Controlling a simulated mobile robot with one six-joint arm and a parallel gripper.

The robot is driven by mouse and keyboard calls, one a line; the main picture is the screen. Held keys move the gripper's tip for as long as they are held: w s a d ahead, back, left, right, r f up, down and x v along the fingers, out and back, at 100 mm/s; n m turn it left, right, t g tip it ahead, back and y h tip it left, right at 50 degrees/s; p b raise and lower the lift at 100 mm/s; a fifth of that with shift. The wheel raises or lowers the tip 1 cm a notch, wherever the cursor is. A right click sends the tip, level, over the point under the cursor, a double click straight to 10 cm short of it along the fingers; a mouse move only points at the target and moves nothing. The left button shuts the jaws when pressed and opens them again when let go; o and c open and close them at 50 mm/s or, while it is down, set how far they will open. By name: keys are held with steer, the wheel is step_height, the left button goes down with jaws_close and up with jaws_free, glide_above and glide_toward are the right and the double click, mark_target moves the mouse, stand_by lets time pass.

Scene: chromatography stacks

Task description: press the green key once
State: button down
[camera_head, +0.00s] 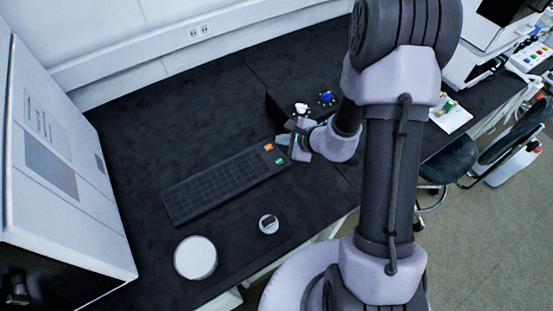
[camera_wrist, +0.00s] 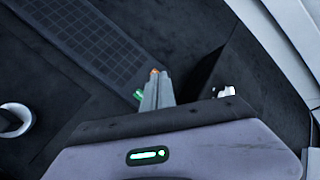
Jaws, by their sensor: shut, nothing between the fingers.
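The green key (camera_head: 280,161) sits at the right end of a long dark keypad, near its front corner. In the wrist view the green key (camera_wrist: 138,94) shows just left of my fingers, partly covered by them. An orange key (camera_head: 268,147) lies behind it; in the wrist view the orange key (camera_wrist: 154,71) peeks out past the fingertips. My gripper (camera_head: 291,151) is beside the keypad's right end, close to the green key. In the wrist view its fingers (camera_wrist: 158,77) are together and empty. I cannot tell whether the fingertips touch anything.
The keypad (camera_head: 222,184) lies on the black bench. A white round item (camera_head: 195,257) and a small round device (camera_head: 268,224) stand in front of it. A white knob (camera_head: 301,109) and a blue knob (camera_head: 326,98) are behind my gripper. A white instrument (camera_head: 62,170) stands left.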

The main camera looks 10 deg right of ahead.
mark_target(281, 163)
steer(key=shift+f, duration=0.1)
step_height(281, 163, down, 8)
steer(key=b, duration=0.6)
steer(key=shift+a+f, duration=0.1)
steer(key=shift+f, duration=0.2)
stand_by(1.5)
steer(key=shift+f+b, duration=0.45)
steer(key=shift+b, duration=0.4)
steer(key=shift+f+b, duration=0.35)
steer(key=shift+b, duration=0.15)
stand_by(0.5)
steer(key=shift+r+p, duration=0.4)
steer(key=shift+r, duration=0.4)
steer(key=shift+r, duration=0.1)
